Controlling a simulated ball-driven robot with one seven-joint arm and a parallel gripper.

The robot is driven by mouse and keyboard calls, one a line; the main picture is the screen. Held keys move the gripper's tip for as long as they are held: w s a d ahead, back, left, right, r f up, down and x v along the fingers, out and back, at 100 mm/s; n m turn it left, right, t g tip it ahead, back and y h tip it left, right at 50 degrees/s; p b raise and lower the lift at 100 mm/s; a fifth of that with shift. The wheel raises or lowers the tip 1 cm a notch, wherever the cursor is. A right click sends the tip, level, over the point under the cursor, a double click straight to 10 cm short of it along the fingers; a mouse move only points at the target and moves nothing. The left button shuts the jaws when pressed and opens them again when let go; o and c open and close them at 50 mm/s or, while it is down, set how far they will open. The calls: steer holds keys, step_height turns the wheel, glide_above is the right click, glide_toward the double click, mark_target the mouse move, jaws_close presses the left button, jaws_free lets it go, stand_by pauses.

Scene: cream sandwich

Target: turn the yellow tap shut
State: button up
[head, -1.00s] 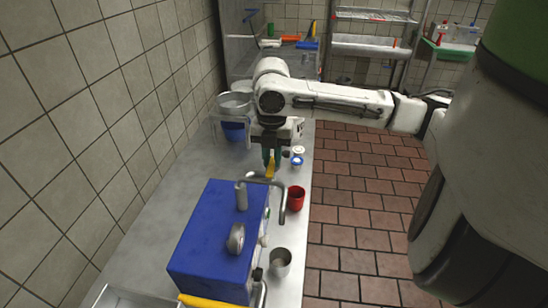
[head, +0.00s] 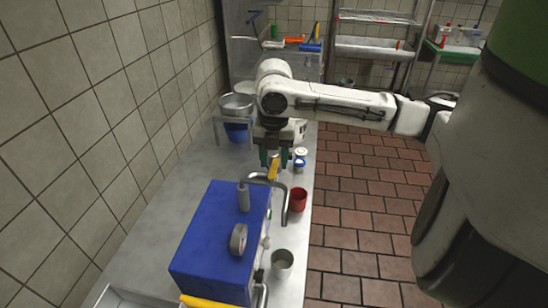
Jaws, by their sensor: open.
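The yellow tap (head: 272,171) shows as a small yellow lever behind the far end of the blue machine (head: 215,240), near a bent metal pipe. My gripper (head: 273,162) points down right over the tap, with dark green fingers on either side of the yellow lever's upper part. The fingers look open; I cannot tell if either one touches the lever. The tap's base is hidden behind the pipe and the machine.
A red cup (head: 298,200) and a grey metal cup (head: 282,262) stand right of the machine. A small white-and-blue jar (head: 300,155) stands close right of my gripper. A metal pot (head: 236,104) is behind left. The counter (head: 165,215) is bare on the left.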

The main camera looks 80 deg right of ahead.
mark_target(274, 165)
step_height(274, 165, up, 11)
steer(key=shift+b, duration=0.4)
steer(key=shift+f, duration=0.15)
stand_by(0.5)
